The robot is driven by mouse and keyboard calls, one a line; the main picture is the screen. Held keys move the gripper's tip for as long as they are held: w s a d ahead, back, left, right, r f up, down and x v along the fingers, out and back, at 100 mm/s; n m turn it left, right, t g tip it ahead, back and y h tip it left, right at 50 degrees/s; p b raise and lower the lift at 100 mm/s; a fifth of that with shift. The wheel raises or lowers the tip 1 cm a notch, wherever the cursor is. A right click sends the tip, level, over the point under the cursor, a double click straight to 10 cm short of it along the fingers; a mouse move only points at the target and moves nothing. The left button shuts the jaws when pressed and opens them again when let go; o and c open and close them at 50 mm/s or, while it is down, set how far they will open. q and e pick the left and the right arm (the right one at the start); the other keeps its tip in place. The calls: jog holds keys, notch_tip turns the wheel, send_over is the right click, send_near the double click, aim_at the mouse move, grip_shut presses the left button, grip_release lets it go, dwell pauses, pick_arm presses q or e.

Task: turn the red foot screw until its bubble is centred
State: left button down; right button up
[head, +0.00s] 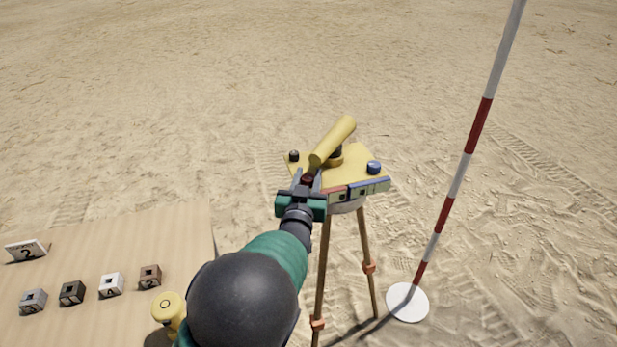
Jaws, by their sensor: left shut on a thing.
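The yellow levelling instrument (365,156) stands on a tripod (322,275) with its telescope (333,140) pointing up to the right. My left gripper (309,179) is at the near left corner of the instrument's plate, shut on the red foot screw (307,181), of which only a little dark red shows between the fingers. A blue foot screw (374,167) is at the right corner and a dark one (294,156) at the far left. Red and blue strips with small windows (358,192) run along the plate's front edge; the bubbles are too small to read. My right gripper is not in view.
A red-and-white pole (461,170) rises from a white disc (407,302) at right. Open sand lies around.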

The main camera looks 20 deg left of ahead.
pick_arm(q)
jog(key=c, duration=1.4)
grip_release()
jog(key=shift+f, duration=0.3)
jog(key=o, duration=0.4)
jog(key=shift+s+r, duration=0.1)
jog(key=shift+r, duration=0.1)
jog(key=s+b, duration=0.3)
jog(key=s, duration=0.2)
jog(key=s+d+b, duration=0.1)
jog(key=s+b, duration=0.2)
jog(key=s, duration=0.3)
jog(key=s+d+b, duration=0.1)
jog(key=s+b, duration=0.3)
jog(key=s, duration=0.1)
jog(key=shift+s+d, duration=0.25)
jog(key=shift+s, duration=0.05)
jog(key=shift+w, duration=0.1)
